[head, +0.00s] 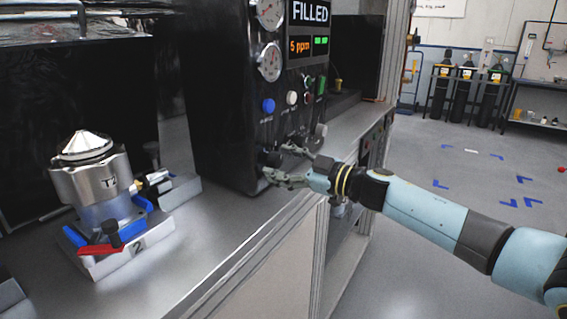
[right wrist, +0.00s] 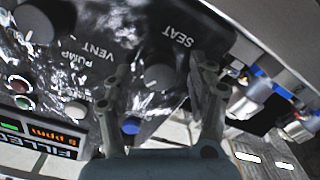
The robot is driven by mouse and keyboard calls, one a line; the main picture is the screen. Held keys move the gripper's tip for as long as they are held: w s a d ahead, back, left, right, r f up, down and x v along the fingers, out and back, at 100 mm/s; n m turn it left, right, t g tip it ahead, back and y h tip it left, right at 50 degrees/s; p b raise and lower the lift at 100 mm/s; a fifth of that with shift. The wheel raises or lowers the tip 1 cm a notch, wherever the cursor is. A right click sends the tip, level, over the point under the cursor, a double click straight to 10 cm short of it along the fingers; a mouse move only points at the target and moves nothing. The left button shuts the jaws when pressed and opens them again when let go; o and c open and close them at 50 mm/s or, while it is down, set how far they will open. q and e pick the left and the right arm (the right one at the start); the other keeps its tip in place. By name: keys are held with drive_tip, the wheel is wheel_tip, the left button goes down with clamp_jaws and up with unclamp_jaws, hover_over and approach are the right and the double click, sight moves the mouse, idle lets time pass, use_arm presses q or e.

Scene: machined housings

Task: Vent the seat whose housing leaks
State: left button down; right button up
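My right gripper (head: 279,163) is at the lower front of the black test panel (head: 222,100). In the right wrist view its fingers (right wrist: 164,70) are spread, with the SEAT knob (right wrist: 158,77) between them; I cannot tell whether they touch it. The panel display (head: 309,30) reads FILLED and 5 ppm. A metal housing marked T2 (head: 95,185) stands upright on the seat marked 2 (head: 118,258), with blue clamps and a red lever (head: 100,249). My left gripper is not in view.
Two gauges (head: 270,60) and blue (head: 268,105) and white (head: 291,98) buttons are on the panel. More metal housings (right wrist: 247,100) show in the right wrist view. Gas cylinders (head: 463,90) stand far behind.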

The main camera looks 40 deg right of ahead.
drive_tip(key=c, duration=1.1)
drive_tip(key=shift+n, duration=0.3)
drive_tip(key=n, duration=0.2)
drive_tip(key=shift+n, duration=0.3)
drive_tip(key=n+b, duration=0.1)
drive_tip(key=n, duration=0.1)
drive_tip(key=shift+n, duration=0.4)
drive_tip(key=n+b, duration=0.1)
drive_tip(key=n, duration=0.4)
drive_tip(key=shift+n+b, duration=0.35)
drive_tip(key=shift+n, duration=0.05)
drive_tip(key=o, duration=1.2)
drive_tip(key=shift+c, duration=0.2)
